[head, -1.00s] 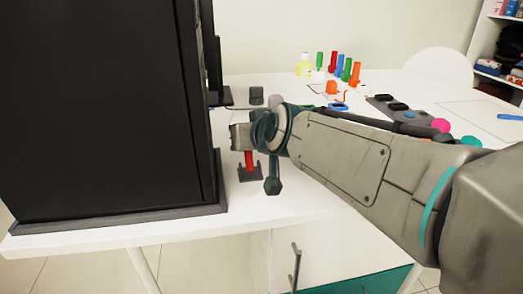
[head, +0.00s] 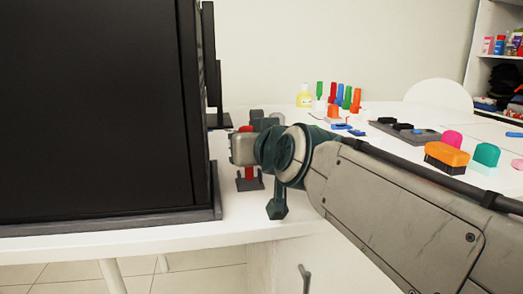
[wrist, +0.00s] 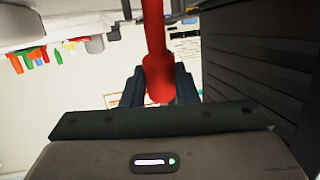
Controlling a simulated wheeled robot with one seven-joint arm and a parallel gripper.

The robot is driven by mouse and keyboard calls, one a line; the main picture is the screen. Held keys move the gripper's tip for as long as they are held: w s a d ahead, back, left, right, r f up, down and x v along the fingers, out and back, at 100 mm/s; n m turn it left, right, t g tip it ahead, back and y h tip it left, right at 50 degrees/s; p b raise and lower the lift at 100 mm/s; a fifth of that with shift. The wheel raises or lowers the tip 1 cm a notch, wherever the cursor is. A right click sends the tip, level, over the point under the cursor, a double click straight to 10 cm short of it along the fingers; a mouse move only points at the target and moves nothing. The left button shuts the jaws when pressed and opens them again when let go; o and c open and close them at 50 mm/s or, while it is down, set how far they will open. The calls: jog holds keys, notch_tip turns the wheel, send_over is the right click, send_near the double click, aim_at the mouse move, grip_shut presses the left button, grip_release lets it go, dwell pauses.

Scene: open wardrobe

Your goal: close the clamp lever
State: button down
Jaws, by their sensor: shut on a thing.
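The clamp stands near the front edge of the white table, right of the black cabinet. Its dark base (head: 250,184) shows below my gripper (head: 243,148), and a part of its red lever (head: 249,172) shows just above the base. A bit of red also shows over the top of my gripper. In the wrist view the red lever (wrist: 155,45) runs down between the two dark fingers of my gripper (wrist: 158,85), which is shut on it. My gripper and wrist hide the middle of the clamp in the head view.
The large black cabinet (head: 95,110) stands close on the left. The table front (head: 235,218) is bare.

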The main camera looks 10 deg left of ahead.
dwell(0.4)
jog(key=c, duration=1.1)
grip_release()
jog(key=shift+c, duration=0.2)
jog(key=shift+r+p, duration=0.3)
jog(key=shift+r, duration=0.05)
notch_tip(320, 180, up, 4)
jog(key=p, duration=0.2)
jog(key=shift+p, duration=0.4)
jog(key=d+r+b, duration=0.2)
jog(key=d+r, duration=0.4)
jog(key=d, duration=0.5)
jog(key=shift+s+d, duration=0.15)
jog(key=shift+d, duration=0.2)
jog(key=shift+r, duration=0.1)
